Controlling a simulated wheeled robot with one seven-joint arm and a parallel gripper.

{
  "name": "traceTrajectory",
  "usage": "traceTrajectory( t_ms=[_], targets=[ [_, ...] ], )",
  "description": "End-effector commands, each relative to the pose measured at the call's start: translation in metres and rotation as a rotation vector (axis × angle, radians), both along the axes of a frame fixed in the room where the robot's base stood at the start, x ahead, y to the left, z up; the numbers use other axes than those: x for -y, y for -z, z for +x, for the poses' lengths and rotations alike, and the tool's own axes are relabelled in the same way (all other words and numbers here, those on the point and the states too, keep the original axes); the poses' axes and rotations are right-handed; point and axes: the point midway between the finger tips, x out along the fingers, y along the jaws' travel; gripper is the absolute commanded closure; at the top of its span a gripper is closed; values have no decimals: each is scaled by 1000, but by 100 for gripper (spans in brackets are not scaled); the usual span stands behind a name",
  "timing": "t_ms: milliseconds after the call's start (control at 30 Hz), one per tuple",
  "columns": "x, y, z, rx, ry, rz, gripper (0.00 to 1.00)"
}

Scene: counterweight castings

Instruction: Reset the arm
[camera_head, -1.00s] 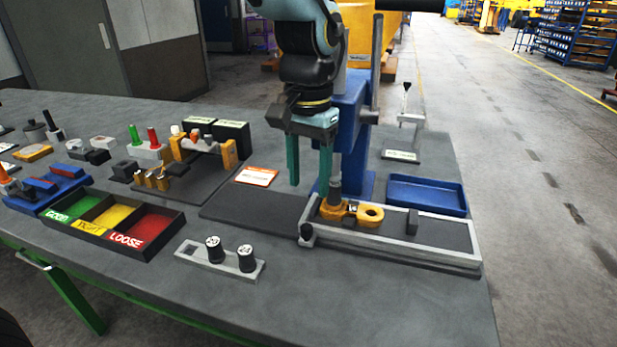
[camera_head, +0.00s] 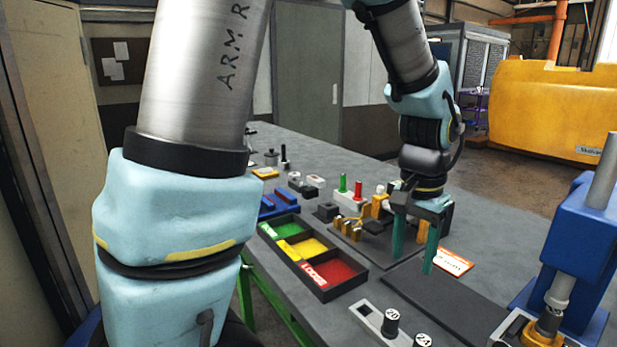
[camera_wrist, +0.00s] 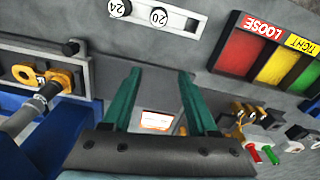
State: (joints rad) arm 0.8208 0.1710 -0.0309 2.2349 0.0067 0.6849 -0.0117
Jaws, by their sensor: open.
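My gripper (camera_head: 413,250) points down above the grey workbench (camera_head: 350,318), with its two green fingers apart. Nothing is between them. In the head view it hangs beside the orange-marked card (camera_head: 455,262), which lies flat on the bench, and in front of the fixture with orange posts (camera_head: 380,207). My arm rises from the gripper to the top of the head view.
A black tray with green, yellow and red compartments (camera_head: 324,292) lies left of my gripper. A light holder with two numbered black knobs (camera_head: 370,318) is nearer. A blue press (camera_head: 585,235) stands at right, above an orange ringed part (camera_wrist: 60,77). A dark mat (camera_head: 450,308) is empty.

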Motion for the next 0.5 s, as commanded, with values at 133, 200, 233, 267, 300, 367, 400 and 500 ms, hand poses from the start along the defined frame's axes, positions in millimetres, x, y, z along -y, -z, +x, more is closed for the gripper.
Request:
traceTrajectory(
  t_ms=[133,200,233,267,300,367,400,500],
  targets=[
    [-79,9,38,18,-226,-16,41],
    [-115,12,47,28,-327,-24,41],
    [-130,14,50,32,-369,-26,41],
    [-145,16,52,36,-411,-28,41],
    [-164,18,54,43,-464,-31,41],
    [-190,21,54,52,-540,-35,41],
    [-205,23,53,57,-583,-36,41],
    [-234,26,50,68,-670,-41,41]
  ],
)
